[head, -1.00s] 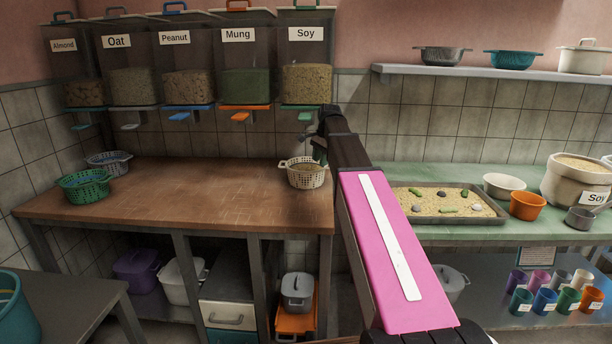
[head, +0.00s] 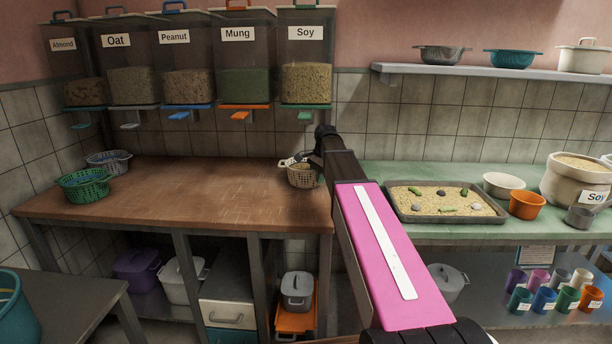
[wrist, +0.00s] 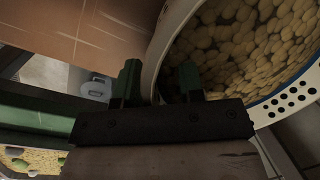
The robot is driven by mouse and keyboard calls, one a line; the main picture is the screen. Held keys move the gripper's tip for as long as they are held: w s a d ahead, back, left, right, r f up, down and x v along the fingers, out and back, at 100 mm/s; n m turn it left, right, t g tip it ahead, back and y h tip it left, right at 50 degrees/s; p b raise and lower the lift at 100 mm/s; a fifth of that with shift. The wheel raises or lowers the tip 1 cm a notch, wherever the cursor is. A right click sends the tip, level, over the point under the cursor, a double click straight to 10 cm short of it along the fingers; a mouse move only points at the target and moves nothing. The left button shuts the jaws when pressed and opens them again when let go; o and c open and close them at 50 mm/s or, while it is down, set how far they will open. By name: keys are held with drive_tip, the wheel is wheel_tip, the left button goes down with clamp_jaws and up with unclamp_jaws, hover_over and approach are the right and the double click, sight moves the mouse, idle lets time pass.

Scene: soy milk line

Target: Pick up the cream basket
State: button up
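The cream basket (head: 302,177), with small holes in its side, stands at the right end of the brown wooden counter (head: 170,205), under the Soy dispenser. In the wrist view the basket (wrist: 292,103) fills the upper right and holds pale yellow beans. My gripper (wrist: 160,85) is at its rim. One dark green finger is outside the rim and the other is over the inside, with the rim between them. A gap shows between the fingers, so the gripper looks open. In the head view my arm hides the basket's right side and most of my gripper (head: 312,160).
The Soy dispenser (head: 306,75) hangs above the basket. A green basket (head: 84,186) and a grey-blue basket (head: 109,161) stand at the counter's left end. A tray of beans (head: 445,203) lies on the green counter to the right. The brown counter's middle is clear.

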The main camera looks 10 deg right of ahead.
clamp_jaws()
idle(1.3)
